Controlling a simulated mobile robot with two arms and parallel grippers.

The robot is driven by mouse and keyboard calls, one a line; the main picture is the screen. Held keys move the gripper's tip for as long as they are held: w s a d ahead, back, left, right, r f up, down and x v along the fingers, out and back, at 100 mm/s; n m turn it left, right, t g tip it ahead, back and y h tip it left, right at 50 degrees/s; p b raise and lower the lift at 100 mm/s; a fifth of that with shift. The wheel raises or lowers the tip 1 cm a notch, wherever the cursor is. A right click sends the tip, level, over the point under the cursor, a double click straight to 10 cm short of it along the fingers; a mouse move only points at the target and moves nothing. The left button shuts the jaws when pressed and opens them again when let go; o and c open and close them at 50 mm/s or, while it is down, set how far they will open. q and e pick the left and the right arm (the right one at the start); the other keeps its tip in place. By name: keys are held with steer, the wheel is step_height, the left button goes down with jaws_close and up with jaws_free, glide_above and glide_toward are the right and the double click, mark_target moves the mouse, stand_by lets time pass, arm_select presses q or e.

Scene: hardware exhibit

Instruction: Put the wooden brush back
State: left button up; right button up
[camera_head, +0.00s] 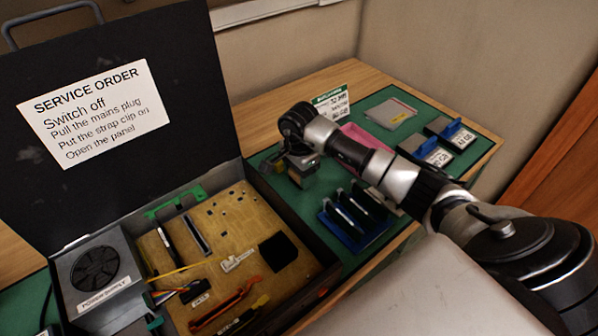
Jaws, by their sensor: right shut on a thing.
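My right arm reaches in from the right, and my right gripper (303,168) points down over the green mat (266,158), between the open case and the pink pad. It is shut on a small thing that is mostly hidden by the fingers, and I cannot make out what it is. I cannot pick out the wooden brush with certainty anywhere in view. My left gripper is not in view.
On the mat stand a blue rack (352,238), a pink pad (366,138), a grey packet (391,113) and blue-black drives (450,133).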

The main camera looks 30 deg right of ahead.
steer(key=o, duration=0.9)
steer(key=shift+r, duration=0.15)
step_height(320, 180, up, 12)
steer(key=b, duration=0.1)
